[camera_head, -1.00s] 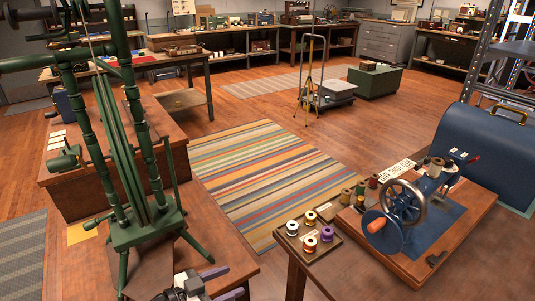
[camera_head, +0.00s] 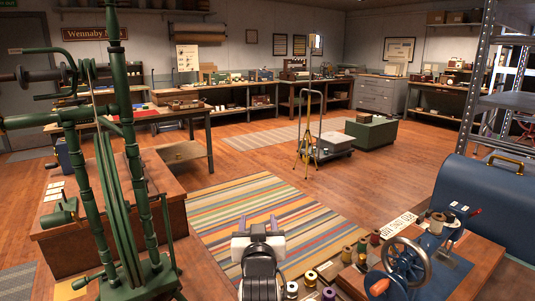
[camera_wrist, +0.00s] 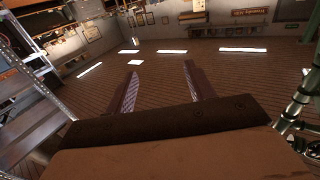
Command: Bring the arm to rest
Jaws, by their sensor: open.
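My gripper (camera_head: 258,224) is in the lower middle of the head view, raised with its two fingers pointing up and away. It is in front of the striped rug, between the green spinning-type machine and the sewing machine. In the wrist view its fingers (camera_wrist: 161,86) stand well apart with nothing between them. The gripper is open and empty. The rest of my arm is mostly cut off by the lower edge of the head view.
The green machine (camera_head: 130,215) stands close on the left. A sewing machine (camera_head: 408,262), thread spools (camera_head: 346,255) and a blue case (camera_head: 497,205) are close on the right. Beyond are the striped rug (camera_head: 290,215) and a trolley (camera_head: 322,143) on open floor.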

